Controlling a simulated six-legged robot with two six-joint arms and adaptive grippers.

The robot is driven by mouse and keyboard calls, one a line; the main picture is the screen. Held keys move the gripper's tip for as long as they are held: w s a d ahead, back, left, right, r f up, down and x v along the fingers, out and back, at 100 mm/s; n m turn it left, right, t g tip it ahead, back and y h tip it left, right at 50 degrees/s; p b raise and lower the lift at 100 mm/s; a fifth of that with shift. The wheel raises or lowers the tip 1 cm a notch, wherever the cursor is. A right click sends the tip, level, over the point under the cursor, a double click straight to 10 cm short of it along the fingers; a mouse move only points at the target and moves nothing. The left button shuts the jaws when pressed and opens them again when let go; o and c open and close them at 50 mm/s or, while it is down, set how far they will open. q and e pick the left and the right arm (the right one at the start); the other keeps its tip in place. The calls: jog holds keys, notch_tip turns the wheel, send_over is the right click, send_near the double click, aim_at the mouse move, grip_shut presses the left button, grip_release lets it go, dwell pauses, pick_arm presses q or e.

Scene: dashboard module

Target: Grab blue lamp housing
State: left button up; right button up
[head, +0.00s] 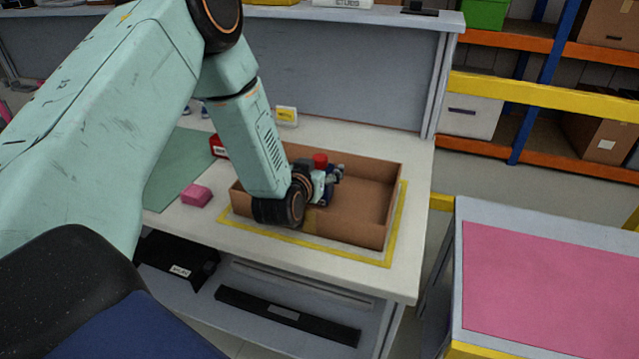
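My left arm comes in from the left and reaches down into an open cardboard box on the workbench. My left gripper (332,180) is low inside the box, near its left half, pointing right. A small dark blue part (326,195), possibly the blue lamp housing, shows right at the gripper. Its outline is mostly hidden by the wrist and fingers. A small red round piece (320,160) shows just above the gripper. The fingers are too small and covered to tell if they are shut on anything. My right gripper is out of view.
The cardboard box (395,205) stands inside a yellow taped outline; its right half looks empty. A pink block (196,195) and green mat (180,170) lie left of it. A grey panel stands behind. A pink-topped table (550,290) is at right, across a gap.

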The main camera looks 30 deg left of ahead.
pick_arm(q)
jog(key=shift+s+d+r, duration=0.1)
jog(key=c, duration=1.1)
